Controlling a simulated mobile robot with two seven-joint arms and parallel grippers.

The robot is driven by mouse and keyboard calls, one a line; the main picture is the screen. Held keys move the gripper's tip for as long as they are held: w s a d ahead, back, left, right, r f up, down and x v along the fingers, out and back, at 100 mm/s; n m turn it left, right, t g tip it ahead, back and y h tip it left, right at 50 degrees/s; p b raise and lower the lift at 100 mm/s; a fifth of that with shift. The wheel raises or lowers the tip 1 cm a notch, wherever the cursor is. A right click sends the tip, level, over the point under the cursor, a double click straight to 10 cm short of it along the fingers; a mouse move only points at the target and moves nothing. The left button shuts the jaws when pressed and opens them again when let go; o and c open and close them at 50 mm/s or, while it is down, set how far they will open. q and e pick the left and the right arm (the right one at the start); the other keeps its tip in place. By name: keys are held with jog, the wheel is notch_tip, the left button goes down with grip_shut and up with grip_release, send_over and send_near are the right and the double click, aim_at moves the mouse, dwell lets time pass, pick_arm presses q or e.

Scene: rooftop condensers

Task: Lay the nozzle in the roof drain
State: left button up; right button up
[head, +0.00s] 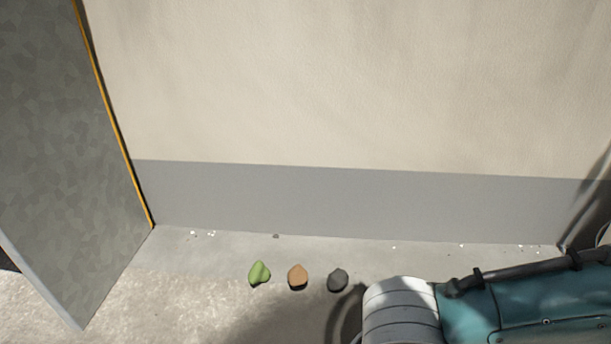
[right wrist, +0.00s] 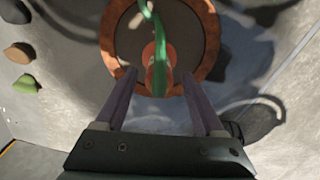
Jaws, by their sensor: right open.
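In the right wrist view, the roof drain (right wrist: 108,42) is a round, dark-bottomed opening with a copper-coloured rim. The nozzle (right wrist: 160,75), green with an orange part, shows within the drain's outline, its green end reaching up past the far rim. My right gripper (right wrist: 160,82) is open, with one finger on either side of the nozzle's near end. I see no clear grip on it. Whether the nozzle touches the drain floor is hard to tell. Neither drain nor nozzle shows in the head view. My left gripper is out of view.
Green (head: 259,273), tan (head: 298,276) and grey (head: 338,280) lumps lie in a row on the floor, left of my right arm. A wall (head: 350,200) stands behind them. A grey panel with a yellow edge (head: 70,150) is at the left.

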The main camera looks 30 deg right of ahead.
notch_tip(320, 180, up, 7)
jog(key=p, duration=0.4)
jog(key=shift+f, duration=0.2)
jog(key=shift+a+r, duration=0.1)
jog(key=shift+r, duration=0.1)
jog(key=s+a+r+m+t+y, duration=0.2)
jog(key=a+r+m+y, duration=0.15)
jog(key=a+r, duration=0.55)
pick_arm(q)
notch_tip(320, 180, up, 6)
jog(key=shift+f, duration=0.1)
pick_arm(e)
jog(key=s+d+r+m+t+h, duration=0.1)
jog(key=s+d+r+m+h, duration=0.2)
jog(key=d+m, duration=0.6)
jog(key=d+r, duration=0.2)
jog(key=d, duration=0.1)
jog(key=shift+d+r+t, duration=0.15)
jog(key=shift+d+t, duration=0.15)
